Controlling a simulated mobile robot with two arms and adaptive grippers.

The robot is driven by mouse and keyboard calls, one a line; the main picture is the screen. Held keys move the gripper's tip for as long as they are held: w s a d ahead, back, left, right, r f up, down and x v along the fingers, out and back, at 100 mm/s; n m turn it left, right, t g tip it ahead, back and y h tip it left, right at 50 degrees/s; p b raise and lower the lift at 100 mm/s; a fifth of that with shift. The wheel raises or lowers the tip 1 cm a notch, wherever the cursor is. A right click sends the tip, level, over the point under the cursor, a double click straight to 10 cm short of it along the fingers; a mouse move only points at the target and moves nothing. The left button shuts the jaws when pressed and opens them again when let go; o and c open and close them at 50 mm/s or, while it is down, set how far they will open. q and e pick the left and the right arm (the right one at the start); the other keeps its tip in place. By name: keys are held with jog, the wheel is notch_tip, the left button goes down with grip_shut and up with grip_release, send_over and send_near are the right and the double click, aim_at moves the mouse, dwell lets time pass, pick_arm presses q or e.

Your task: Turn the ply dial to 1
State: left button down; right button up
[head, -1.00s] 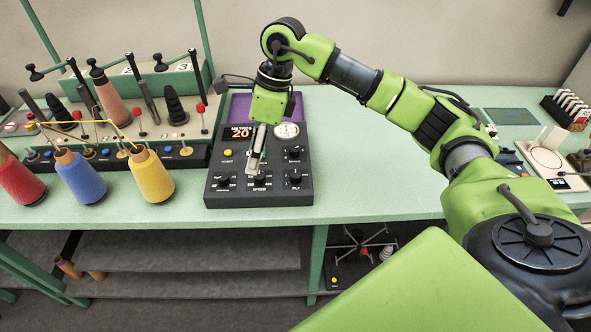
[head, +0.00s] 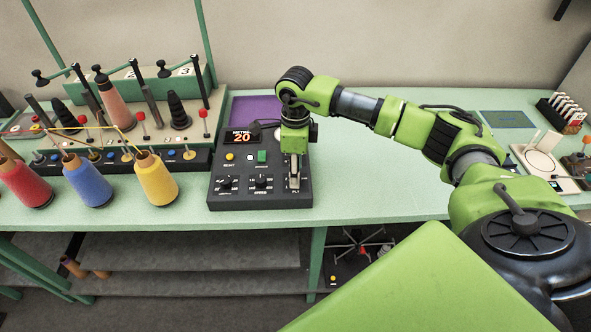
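The black control box (head: 230,201) stands on the green table. Its display (head: 242,137) reads 20 in orange. The ply dial sits at the box's lower right corner; my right gripper covers it, so its setting is hidden. My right gripper (head: 294,186) points down over that corner, its fingertips at or just above the dial. I cannot tell whether the fingers touch or grip it. The speed dial (head: 261,181) and another dial (head: 226,182) are at the front, left of it. My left gripper is not in view.
A yellow reset button (head: 229,157) and a green switch (head: 262,157) are on the box. Yellow (head: 157,182), blue (head: 88,183) and red (head: 25,185) yarn cones stand left of the box. The table right of the box is clear below my arm.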

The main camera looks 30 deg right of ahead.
jog(key=shift+f, duration=0.95)
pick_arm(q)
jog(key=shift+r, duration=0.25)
pick_arm(e)
jog(key=shift+c, duration=0.3)
jog(key=c, duration=1)
jog(key=shift+c, duration=0.2)
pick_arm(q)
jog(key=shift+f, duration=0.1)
